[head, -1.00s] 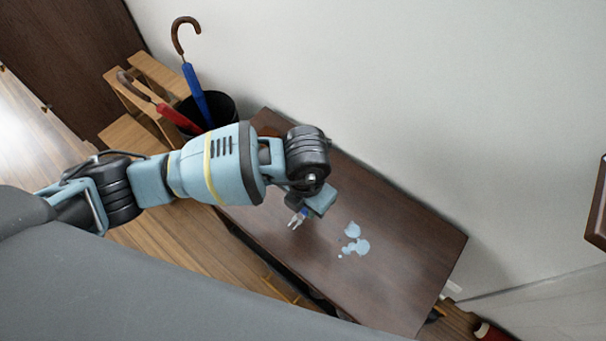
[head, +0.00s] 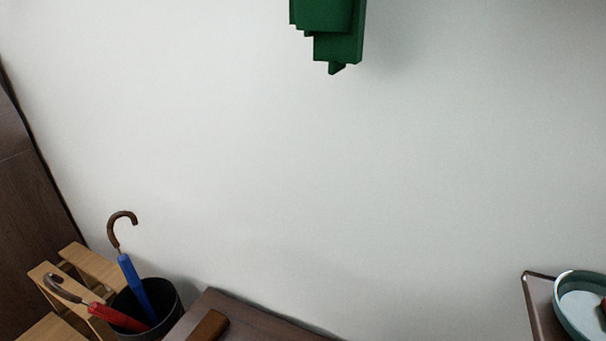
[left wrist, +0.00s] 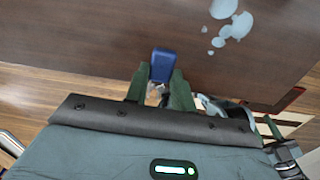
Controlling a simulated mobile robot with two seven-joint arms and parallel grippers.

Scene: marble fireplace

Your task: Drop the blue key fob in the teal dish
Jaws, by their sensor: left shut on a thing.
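The blue key fob (left wrist: 162,65) is between the fingertips of my left gripper (left wrist: 159,84) in the left wrist view. The gripper is shut on it, above or in front of the dark wooden table. I cannot tell how far it is from the tabletop. The teal dish (head: 566,318) is at the lower right edge of the head view, cut off by the frame. A small dark red thing shows at its right side, mostly out of frame. Neither gripper shows in the head view.
Pale blue puddles (left wrist: 228,28) lie on the dark tabletop (left wrist: 100,30). A black bin (head: 165,296) holds a blue and a red umbrella beside a light wood rack (head: 90,262). A brown block (head: 208,326) lies at the table's corner. A green object (head: 338,38) hangs on the wall.

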